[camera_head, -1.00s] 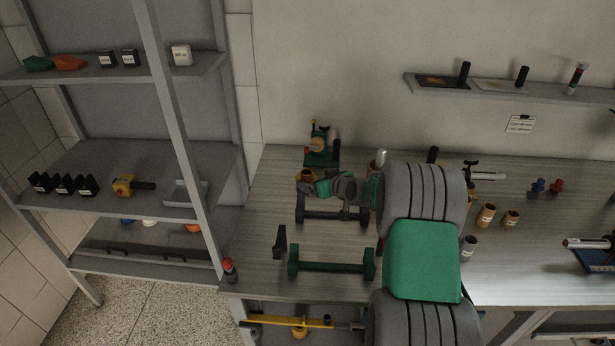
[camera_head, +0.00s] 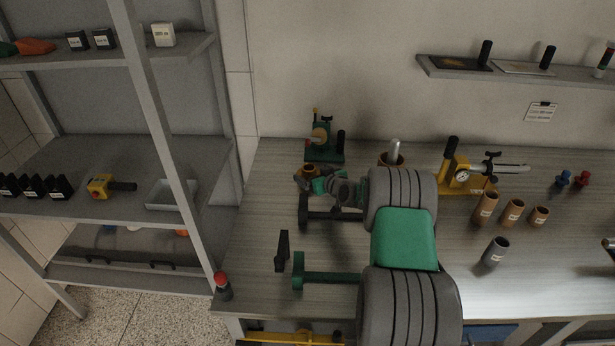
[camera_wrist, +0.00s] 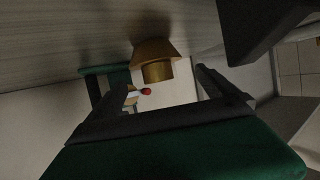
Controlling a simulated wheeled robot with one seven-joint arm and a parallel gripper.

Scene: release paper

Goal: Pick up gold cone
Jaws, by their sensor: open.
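The gold cone (camera_wrist: 153,52) shows in the wrist view, with a wide flared part and a narrower round end. It lies between and slightly beyond the tips of my gripper (camera_wrist: 152,78), whose two dark fingers are apart, with visible gaps on both sides. In the head view, the gold cone (camera_head: 308,170) is a small gold-brown patch at the back left of the bench. My gripper (camera_head: 312,180) is right beside it there and hides part of it. I cannot tell from this view whether they touch.
A green machine (camera_head: 323,151) stands close behind the cone. A dark stand (camera_head: 335,215) and a green rack (camera_head: 335,277) lie in front. A yellow gauge device (camera_head: 460,178) and several labelled tubes (camera_head: 512,211) stand to the right. The shelving unit (camera_head: 190,150) is at left.

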